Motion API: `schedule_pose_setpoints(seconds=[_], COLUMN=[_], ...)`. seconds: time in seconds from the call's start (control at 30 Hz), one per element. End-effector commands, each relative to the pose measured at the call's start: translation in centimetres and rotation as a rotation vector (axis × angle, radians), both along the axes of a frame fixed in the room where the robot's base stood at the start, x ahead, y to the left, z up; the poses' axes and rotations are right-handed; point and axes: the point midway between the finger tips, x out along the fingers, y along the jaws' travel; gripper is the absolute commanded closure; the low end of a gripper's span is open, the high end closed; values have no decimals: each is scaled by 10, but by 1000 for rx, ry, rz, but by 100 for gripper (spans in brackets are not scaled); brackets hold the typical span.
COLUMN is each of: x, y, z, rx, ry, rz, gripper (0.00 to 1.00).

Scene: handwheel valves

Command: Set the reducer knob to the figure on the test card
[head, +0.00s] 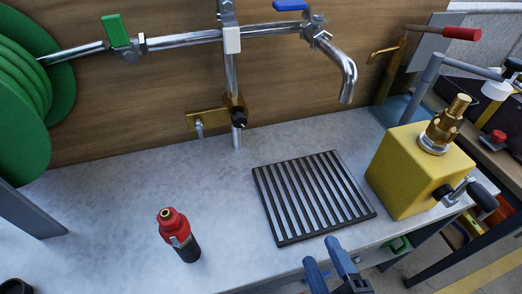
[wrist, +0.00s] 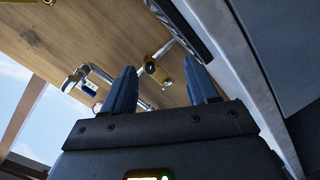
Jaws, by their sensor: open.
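A small black knob (head: 239,118) sits on a brass body on the vertical pipe, in front of the wooden back panel. A brass plate (head: 200,119) extends to its left. The knob also shows small in the wrist view (wrist: 150,67), between my fingers in the picture but well beyond them. I cannot read its setting. I cannot make out a test card or figure; a white block (head: 232,40) on the pipe above shows no readable mark. My gripper (head: 322,252) is open and empty at the bench's front edge, apart from the knob.
A black slatted grate (head: 313,196) lies between my gripper and the knob. A red and black bottle (head: 179,236) stands at left, a yellow block with brass fitting (head: 405,168) at right. A curved spout (head: 346,75) hangs above.

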Motion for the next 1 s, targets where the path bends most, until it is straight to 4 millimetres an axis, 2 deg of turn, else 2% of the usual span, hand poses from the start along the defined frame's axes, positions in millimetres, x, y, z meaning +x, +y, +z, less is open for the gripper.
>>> schedule_pose_setpoints(seconds=[0.03,0.1,0.3,0.43,0.5,0.63,0.87,1.0], x=[21,44,111,146,159,172,184,196], y=[13,28,75,104,115,127,132,136], z=[7,12,39,62,72,83,85,86], rx=[-63,-156,-417,-566,-624,-687,-705,-702], ry=[-34,-74,-198,-272,-301,-333,-341,-341], rz=[24,47,95,107,108,108,106,106], gripper=[41,41,41,41,41,41,41,41])
